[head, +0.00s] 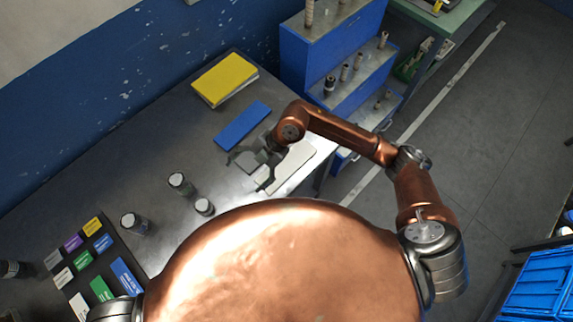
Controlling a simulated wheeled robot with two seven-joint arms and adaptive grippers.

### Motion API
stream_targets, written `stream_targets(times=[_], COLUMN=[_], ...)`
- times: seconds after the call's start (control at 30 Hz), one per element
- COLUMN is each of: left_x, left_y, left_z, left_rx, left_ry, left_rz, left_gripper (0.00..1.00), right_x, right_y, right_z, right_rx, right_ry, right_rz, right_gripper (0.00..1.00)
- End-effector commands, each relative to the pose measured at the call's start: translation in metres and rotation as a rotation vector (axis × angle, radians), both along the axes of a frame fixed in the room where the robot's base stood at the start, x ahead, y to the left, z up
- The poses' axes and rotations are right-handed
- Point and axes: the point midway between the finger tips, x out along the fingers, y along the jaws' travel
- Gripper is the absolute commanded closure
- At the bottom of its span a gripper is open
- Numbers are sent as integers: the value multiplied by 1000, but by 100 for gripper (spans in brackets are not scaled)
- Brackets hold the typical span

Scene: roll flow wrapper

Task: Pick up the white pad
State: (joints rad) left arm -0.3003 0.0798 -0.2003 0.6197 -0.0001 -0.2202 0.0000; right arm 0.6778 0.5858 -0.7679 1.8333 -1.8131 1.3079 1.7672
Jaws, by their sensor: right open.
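The white pad (296,166) lies flat on the grey table (175,115), near its right edge. My right gripper (252,168) is over the left part of the pad, with its fingers pointing left and down. It is open and nothing shows between its fingers. The gripper and wrist hide part of the pad's left side. I cannot tell whether the fingers touch the pad. My left gripper is not in view.
A blue pad (243,125) and a yellow pad (225,78) lie behind. Several small jars, one a dark jar (181,184), stand to the left. A black tray with coloured cards (102,288) is at lower left. A blue stepped rack (318,58) stands behind right.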

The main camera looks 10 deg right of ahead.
Motion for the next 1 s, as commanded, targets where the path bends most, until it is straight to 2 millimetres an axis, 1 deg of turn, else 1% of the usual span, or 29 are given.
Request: stream_targets(times=[0.03, 0.07, 0.1, 0.2, 0.3, 0.33, 0.4, 0.47, 0.6, 0.77, 1.0], left_x=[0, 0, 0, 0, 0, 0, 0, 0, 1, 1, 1], left_y=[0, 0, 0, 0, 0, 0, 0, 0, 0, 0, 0], left_z=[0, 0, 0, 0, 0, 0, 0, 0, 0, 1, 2], left_rx=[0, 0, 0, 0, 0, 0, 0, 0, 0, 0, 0], left_ry=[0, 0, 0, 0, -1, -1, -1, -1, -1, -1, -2], left_rz=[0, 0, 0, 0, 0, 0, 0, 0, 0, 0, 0], left_gripper=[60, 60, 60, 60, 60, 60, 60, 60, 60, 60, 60], right_x=[14, 22, 31, 50, 61, 63, 66, 66, 65, 66, 68], right_y=[-27, -43, -64, -108, -135, -140, -147, -149, -149, -148, -147], right_z=[-16, -24, -33, -42, -44, -44, -48, -53, -68, -80, -115], right_rx=[-140, -218, -314, -501, -608, -629, -657, -664, -663, -661, -659], right_ry=[-8, -10, -13, -22, -31, -32, -34, -32, -32, -33, -31], right_rz=[-24, -44, -73, -147, -199, -210, -225, -229, -228, -226, -225], right_gripper=[18, 18, 18, 18, 18, 18, 18, 18, 18, 18, 18])
